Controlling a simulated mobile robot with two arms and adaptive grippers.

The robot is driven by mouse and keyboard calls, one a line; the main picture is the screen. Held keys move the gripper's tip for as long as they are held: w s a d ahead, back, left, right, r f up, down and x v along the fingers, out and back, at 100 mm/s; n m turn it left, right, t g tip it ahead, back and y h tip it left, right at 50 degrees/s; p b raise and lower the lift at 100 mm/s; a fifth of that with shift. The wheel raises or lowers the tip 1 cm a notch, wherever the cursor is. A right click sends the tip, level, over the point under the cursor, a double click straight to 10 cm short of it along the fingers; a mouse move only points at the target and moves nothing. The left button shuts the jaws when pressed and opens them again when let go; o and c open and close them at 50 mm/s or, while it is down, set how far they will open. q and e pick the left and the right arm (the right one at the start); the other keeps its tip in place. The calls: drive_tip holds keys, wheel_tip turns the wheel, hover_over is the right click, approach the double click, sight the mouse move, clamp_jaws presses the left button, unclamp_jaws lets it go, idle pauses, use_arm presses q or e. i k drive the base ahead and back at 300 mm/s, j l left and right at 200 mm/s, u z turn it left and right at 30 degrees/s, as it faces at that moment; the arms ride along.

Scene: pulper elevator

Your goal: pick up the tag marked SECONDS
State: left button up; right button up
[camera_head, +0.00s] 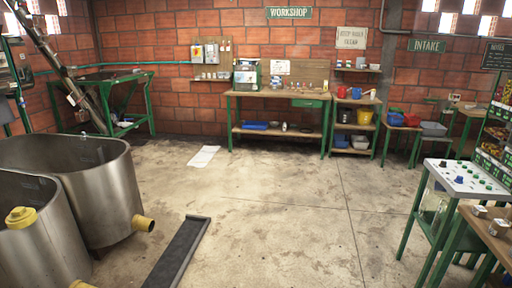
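I cannot make out a tag marked SECONDS; any lettering on small items is too small to read. Small items lie on the workbench (262,94) under the WORKSHOP sign (289,13) at the back wall. Small pieces also sit on the white-topped table (462,171) at the right, and small blocks on the wooden table (500,246) at the lower right. Neither of my grippers is in view.
Steel tanks (118,193) with yellow outlets fill the left. A dark floor channel (180,255) lies beside them and a white sheet (203,156) lies farther back. A stocked rack (495,125) stands at right. The middle floor is clear.

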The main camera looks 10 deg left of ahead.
sight(82, 137)
drive_tip(key=i, duration=1.2)
drive_tip(key=i+l, duration=0.1)
drive_tip(key=i, duration=1.1)
drive_tip(key=i+j+u, duration=0.3)
drive_tip(key=i, duration=0.8)
drive_tip(key=i+l+u, duration=0.1)
drive_tip(key=i+u, duration=0.2)
drive_tip(key=i, duration=0.8)
drive_tip(key=i+z, duration=0.45)
drive_tip(key=i, duration=1.3)
drive_tip(key=i+j+u, duration=0.1)
drive_tip(key=i+u, duration=0.7)
drive_tip(key=u, duration=0.15)
drive_tip(key=i+l+u, duration=0.15)
drive_tip(key=i+u, duration=0.3)
drive_tip(key=i+j+u, duration=0.25)
drive_tip(key=i+u, duration=1.5)
drive_tip(key=i, duration=0.3)
drive_tip(key=i+l+u, duration=0.2)
drive_tip(key=i+u, duration=0.25)
drive_tip(key=i, duration=0.25)
